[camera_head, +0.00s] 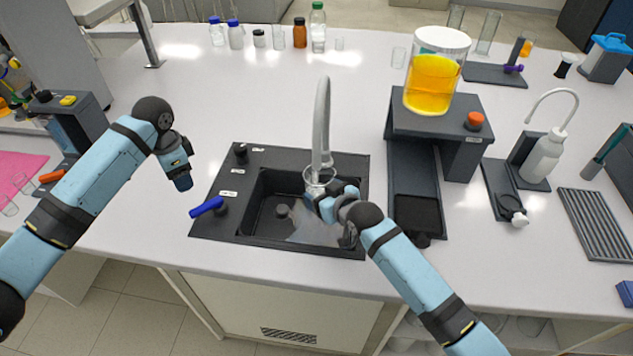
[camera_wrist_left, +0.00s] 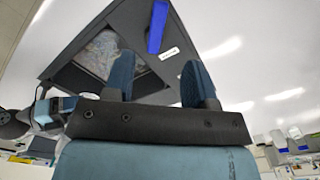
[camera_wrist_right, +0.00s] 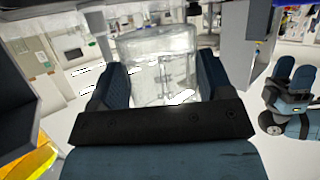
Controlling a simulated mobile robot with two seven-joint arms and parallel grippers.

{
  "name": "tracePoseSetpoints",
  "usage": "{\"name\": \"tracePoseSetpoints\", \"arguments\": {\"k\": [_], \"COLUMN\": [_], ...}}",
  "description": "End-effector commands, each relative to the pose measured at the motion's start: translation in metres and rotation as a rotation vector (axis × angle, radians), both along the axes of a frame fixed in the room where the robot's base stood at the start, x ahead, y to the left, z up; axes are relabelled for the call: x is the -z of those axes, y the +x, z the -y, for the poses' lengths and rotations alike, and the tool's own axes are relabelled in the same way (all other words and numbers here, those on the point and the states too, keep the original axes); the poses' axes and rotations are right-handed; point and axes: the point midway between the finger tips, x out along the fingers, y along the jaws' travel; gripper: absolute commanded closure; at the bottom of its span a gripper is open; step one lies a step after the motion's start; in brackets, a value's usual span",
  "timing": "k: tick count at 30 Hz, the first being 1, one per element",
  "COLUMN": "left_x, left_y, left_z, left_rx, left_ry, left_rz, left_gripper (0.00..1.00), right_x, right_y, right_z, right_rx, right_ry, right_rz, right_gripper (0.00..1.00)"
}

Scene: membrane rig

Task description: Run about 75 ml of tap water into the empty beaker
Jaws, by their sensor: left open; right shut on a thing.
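The clear glass beaker (camera_head: 318,182) is under the spout of the tap (camera_head: 321,125), above the sink basin (camera_head: 262,212). My right gripper (camera_head: 326,203) is shut on it; the right wrist view shows the beaker (camera_wrist_right: 160,70) upright between the fingers. I cannot tell a water level in it. A pale, see-through patch shows in the basin below the beaker; I cannot tell whether water runs. The tap's blue lever (camera_head: 207,207) points left at the sink's left side; it also shows in the left wrist view (camera_wrist_left: 157,27). My left gripper (camera_head: 183,181) is open and empty, apart from the lever.
A vessel of yellow liquid (camera_head: 431,84) stands on a dark stand (camera_head: 437,122) right of the sink. A wash bottle (camera_head: 544,155) is further right. Several bottles line the back. The bench left of the sink is mostly clear.

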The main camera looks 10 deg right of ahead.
Motion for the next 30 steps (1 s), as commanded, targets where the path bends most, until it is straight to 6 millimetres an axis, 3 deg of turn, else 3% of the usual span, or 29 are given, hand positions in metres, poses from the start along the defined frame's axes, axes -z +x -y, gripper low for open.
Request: {"name": "tracePoseSetpoints", "arguments": {"k": [9,17,18,20,24,30], "left_x": [0.000,0.000,0.000,0.000,0.000,0.002], "left_y": [0.000,0.000,0.000,0.000,0.000,0.010], "left_z": [0.000,0.000,0.000,0.000,0.000,-0.008], "left_rx": [0.000,0.000,0.000,0.000,0.000,0.002], "left_ry": [0.000,0.000,0.000,0.000,0.000,-0.024], "left_rz": [0.000,0.000,0.000,0.000,0.000,-0.027], "left_gripper": [0.49,0.49,0.51,0.65,0.97,1.00], "right_x": [0.000,0.000,0.000,0.000,0.000,0.000], "right_y": [-0.055,-0.059,-0.059,-0.059,-0.059,-0.059], "right_z": [0.027,0.029,0.029,0.029,0.029,0.029], "right_rx": [0.001,0.000,0.000,0.000,0.000,0.000], "right_ry": [-0.002,0.000,0.000,0.000,0.000,0.000], "right_rz": [0.000,0.000,-0.001,0.000,0.000,0.000], "right_gripper": [0.52,0.52,0.52,0.52,0.52,0.52]}}
